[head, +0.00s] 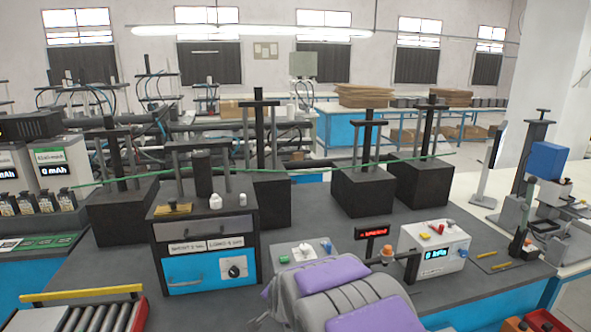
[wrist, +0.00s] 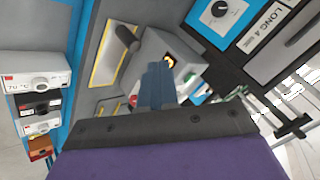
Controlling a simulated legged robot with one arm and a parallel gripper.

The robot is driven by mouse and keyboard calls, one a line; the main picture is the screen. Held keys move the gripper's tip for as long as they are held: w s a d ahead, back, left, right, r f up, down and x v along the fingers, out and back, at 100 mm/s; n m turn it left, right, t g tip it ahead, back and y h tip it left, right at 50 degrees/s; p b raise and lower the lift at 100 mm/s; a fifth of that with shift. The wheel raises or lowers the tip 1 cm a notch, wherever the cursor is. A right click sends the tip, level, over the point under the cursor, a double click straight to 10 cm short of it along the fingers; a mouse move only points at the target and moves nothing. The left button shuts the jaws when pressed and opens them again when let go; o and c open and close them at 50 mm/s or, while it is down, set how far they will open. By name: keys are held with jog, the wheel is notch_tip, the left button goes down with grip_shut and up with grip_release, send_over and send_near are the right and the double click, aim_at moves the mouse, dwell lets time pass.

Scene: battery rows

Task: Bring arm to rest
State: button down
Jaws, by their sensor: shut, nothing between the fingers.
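My gripper (wrist: 157,72) shows in the wrist view as two blue-grey fingers pressed together, with nothing between them. Behind the fingers are a dark mounting bar and a purple part of my wrist. In the head view my grey and purple arm (head: 345,292) fills the bottom middle, and the fingers cannot be made out there. In the wrist view the fingers point toward a grey box with a yellow-lit spot (wrist: 169,60); I cannot tell whether they touch it.
A roller conveyor (head: 100,313) lies at the lower left. Black blocks with posts (head: 362,190) stand behind.

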jog(key=s+d+r+n+g, duration=0.2)
jog(key=s+d, duration=0.4)
jog(key=s, duration=0.9)
jog(key=s+d+r+n+g+h, duration=0.1)
jog(key=s+d+g, duration=0.3)
jog(key=s, duration=1.1)
jog(key=s+d+r+n+g+h, duration=0.1)
jog(key=s+d+r+n+g, duration=0.2)
jog(key=s+d, duration=0.6)
jog(key=s+n+g, duration=0.1)
jog(key=s, duration=0.5)
jog(key=shift+s, duration=0.15)
